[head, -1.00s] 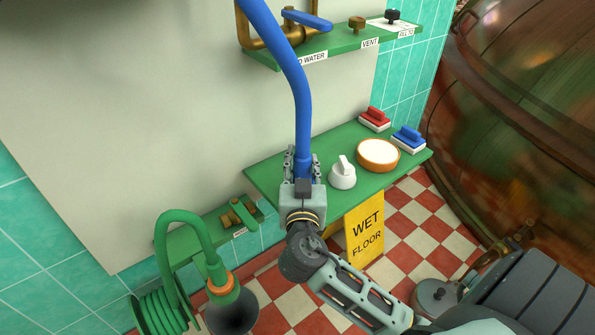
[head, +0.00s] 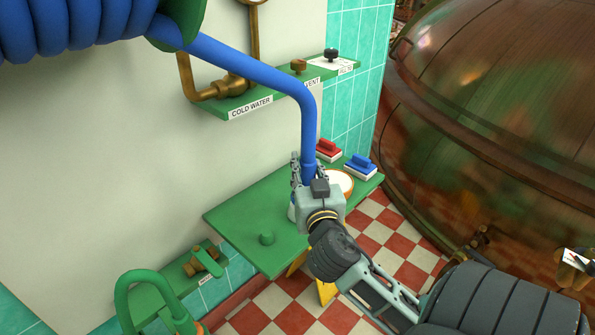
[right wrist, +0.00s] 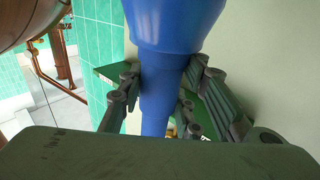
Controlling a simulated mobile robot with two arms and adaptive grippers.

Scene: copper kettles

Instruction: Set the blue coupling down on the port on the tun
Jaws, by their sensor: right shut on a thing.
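My right gripper (head: 308,180) is shut on the blue coupling (head: 309,170) at the lower end of the blue hose (head: 270,76). The coupling is upright, in front of the green shelf in the head view. In the right wrist view the coupling (right wrist: 160,100) stands between the fingers of the right gripper (right wrist: 163,88); its wider part is above them. The tun appears to be the big copper vessel (head: 470,130) at the right, well away from the gripper. I cannot make out a port on it for certain. My left gripper is not in view.
Above is a pipe shelf labelled COLD WATER (head: 250,108). The hose coil (head: 70,25) hangs top left.

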